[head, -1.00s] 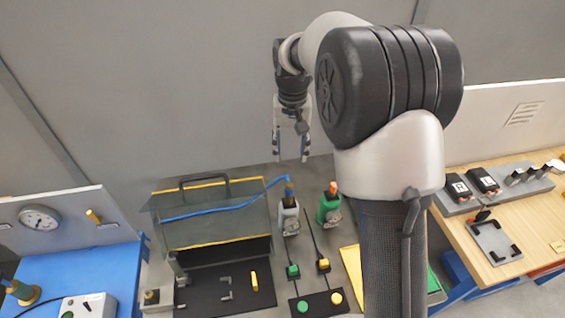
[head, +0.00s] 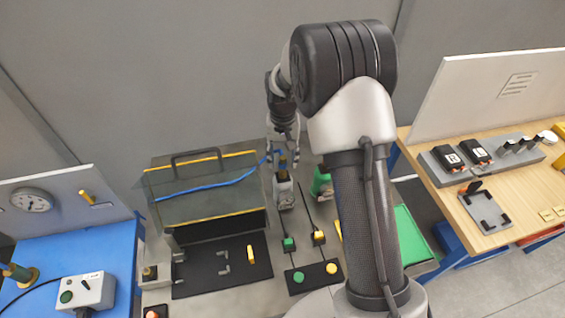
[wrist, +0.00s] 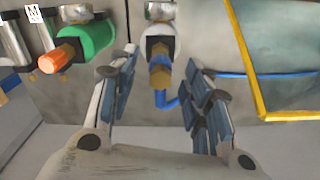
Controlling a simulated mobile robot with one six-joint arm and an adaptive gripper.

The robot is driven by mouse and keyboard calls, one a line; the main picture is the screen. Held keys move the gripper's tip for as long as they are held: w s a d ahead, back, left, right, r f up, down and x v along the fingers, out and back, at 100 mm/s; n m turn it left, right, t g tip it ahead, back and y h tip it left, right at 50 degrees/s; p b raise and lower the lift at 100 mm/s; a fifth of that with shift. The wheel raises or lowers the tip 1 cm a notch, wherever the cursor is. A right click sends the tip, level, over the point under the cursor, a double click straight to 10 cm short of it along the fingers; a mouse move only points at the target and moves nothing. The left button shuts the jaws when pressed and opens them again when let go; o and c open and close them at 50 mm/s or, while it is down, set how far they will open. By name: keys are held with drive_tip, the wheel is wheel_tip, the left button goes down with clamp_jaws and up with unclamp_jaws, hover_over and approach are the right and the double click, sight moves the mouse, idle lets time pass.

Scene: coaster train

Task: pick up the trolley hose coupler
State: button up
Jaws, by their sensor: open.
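A brass coupler (wrist: 159,75) with a blue hose (wrist: 172,102) sits on a pale cylindrical fitting (wrist: 157,28), in the upper middle of the wrist view. In the head view the fitting (head: 284,197) stands right of the glass-sided box, and the coupler on top is partly hidden by my gripper. My gripper (head: 282,158) points down over it. In the wrist view my open gripper (wrist: 153,82) has one finger on each side of the coupler, with visible gaps. I cannot tell its exact height over the coupler.
A green fitting (wrist: 92,42) with an orange tip (wrist: 55,58) stands close beside it. The glass-sided box (head: 205,190) is on the other side. Yellow and green buttons (head: 318,272) lie in front. A blue bench (head: 75,255) and a wooden bench (head: 510,255) flank the area.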

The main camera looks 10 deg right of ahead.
sight(283, 157)
wheel_tip(283, 157, down, 4)
drive_tip(key=shift+r, duration=0.2)
clamp_jaws()
idle(0.5)
